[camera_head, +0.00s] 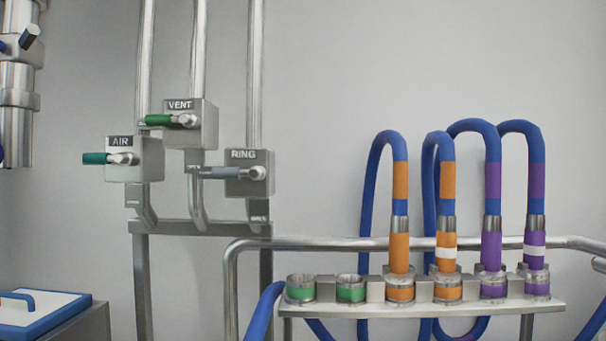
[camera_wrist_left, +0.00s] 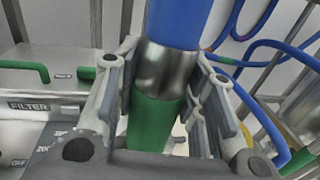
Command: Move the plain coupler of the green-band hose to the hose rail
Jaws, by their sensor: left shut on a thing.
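My left gripper (camera_wrist_left: 163,85) is in the left wrist view, with its fingers closed around a hose end. This end has a green coupler (camera_wrist_left: 155,122), a steel collar and a blue hose (camera_wrist_left: 180,20) above. I see no white stripe on the visible green part; its lower end is hidden. The hose rail (camera_head: 420,309) is at the lower right of the head view. Its two green-ringed sockets, left (camera_head: 300,290) and right (camera_head: 350,290), are empty. Another green piece (camera_wrist_left: 298,160) shows at the right edge of the wrist view. My right gripper is not in view.
Orange-band hoses (camera_head: 399,245) and purple-band hoses (camera_head: 491,245) stand in the rail's other sockets. AIR (camera_head: 122,170), VENT and RING valves are on pipes to the left. A FILTER panel (camera_wrist_left: 40,106) with green handles is left in the wrist view.

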